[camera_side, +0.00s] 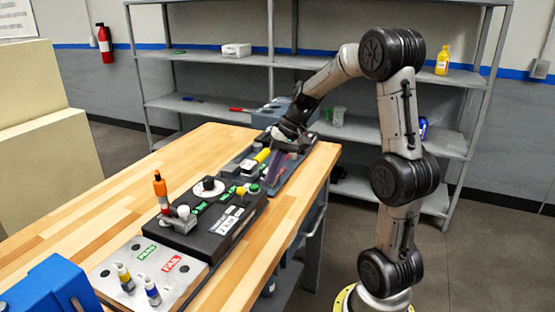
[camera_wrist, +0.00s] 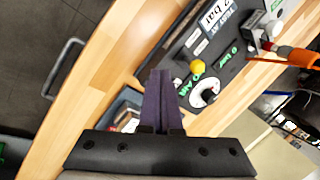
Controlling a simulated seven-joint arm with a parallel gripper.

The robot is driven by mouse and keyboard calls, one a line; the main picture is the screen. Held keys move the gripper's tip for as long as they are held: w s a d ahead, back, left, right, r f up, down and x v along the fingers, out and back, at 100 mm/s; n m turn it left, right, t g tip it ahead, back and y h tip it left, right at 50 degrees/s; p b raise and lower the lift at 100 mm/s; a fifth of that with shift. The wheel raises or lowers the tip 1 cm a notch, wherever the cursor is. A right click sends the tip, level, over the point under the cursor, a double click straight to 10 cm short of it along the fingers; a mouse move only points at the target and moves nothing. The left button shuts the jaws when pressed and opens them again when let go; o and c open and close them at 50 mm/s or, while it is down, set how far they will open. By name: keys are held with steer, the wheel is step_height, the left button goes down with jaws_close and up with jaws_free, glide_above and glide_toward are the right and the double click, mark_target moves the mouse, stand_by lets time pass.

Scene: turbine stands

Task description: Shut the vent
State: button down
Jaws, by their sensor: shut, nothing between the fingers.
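The black test box (camera_side: 225,218) lies on the wooden bench. I cannot tell which part is the vent. In the wrist view the yellow knob (camera_wrist: 197,67) and the dial (camera_wrist: 206,92) are to the right of my fingertips. My gripper (camera_wrist: 160,72) is shut and empty. In the side view my gripper (camera_side: 275,178) points down behind the box, over the grey tray, apart from the knobs as far as I can see.
A metal plate with PASS and FAIL labels (camera_side: 135,268) and a blue bin (camera_side: 48,290) are in front. Bare wood lies left of the box.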

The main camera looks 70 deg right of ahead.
mark_target(242, 195)
steer(key=w+a, duration=0.1)
steer(key=w+a+f, duration=0.2)
steer(key=w, duration=0.1)
steer(key=shift+w+r+g, duration=0.2)
steer(key=shift+w+g, duration=0.25)
steer(key=shift+g, duration=0.25)
stand_by(0.5)
steer(key=shift+w+r+g, duration=0.1)
steer(key=shift+w+g, duration=0.7)
steer(key=shift+g, duration=0.5)
steer(key=shift+s, duration=0.1)
steer(key=shift+s+f, duration=0.3)
steer(key=shift+s, duration=0.45)
